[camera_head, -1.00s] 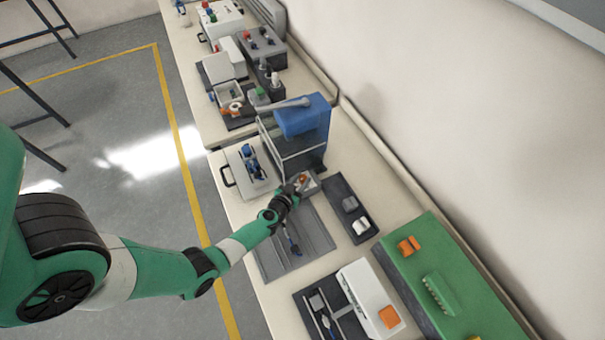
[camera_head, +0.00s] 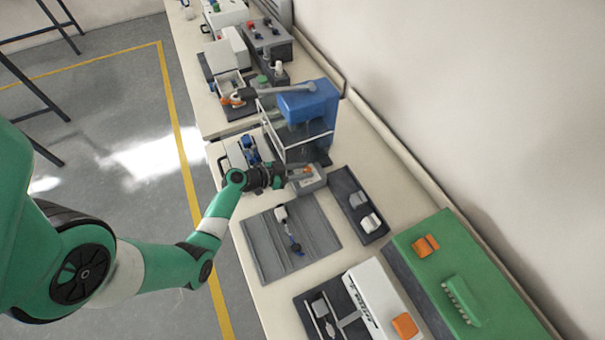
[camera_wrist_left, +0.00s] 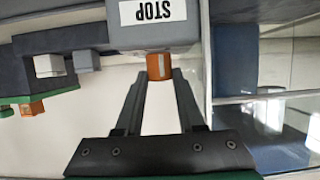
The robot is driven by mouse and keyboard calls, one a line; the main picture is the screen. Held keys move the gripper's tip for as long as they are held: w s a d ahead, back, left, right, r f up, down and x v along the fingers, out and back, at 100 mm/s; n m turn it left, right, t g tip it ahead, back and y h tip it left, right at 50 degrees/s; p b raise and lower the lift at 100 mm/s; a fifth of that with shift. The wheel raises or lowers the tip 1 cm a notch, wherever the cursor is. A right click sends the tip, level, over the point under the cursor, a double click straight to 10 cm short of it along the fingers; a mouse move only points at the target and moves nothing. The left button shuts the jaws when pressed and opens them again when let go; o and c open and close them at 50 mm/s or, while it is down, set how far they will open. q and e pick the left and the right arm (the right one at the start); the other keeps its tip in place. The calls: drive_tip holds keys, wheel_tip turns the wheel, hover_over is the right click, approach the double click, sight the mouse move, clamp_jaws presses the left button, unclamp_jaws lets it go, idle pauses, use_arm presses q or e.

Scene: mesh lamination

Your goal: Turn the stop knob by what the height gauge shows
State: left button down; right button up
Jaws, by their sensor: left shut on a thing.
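The orange stop knob (camera_wrist_left: 159,67) sticks out of a grey box marked STOP (camera_wrist_left: 152,30), which appears upside down in the left wrist view. My left gripper (camera_wrist_left: 160,75) has its fingertips on either side of the knob and is shut on it. In the head view the grey stop box (camera_head: 312,183) stands at the foot of the blue-topped press, and my left gripper (camera_head: 287,174) reaches it from the left. I cannot make out a height gauge or its reading. My right gripper is not in view.
The blue-topped press (camera_head: 308,103) with clear panels stands right behind the stop box. A grey mat (camera_head: 265,250) with a small tool lies in front. A dark tray (camera_head: 350,190) with small blocks is to the right. A green board (camera_head: 465,270) lies farther right.

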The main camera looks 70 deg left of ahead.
use_arm(q)
drive_tip(key=shift+r, duration=0.1)
drive_tip(key=c, duration=0.5)
unclamp_jaws()
drive_tip(key=shift+w, duration=0.1)
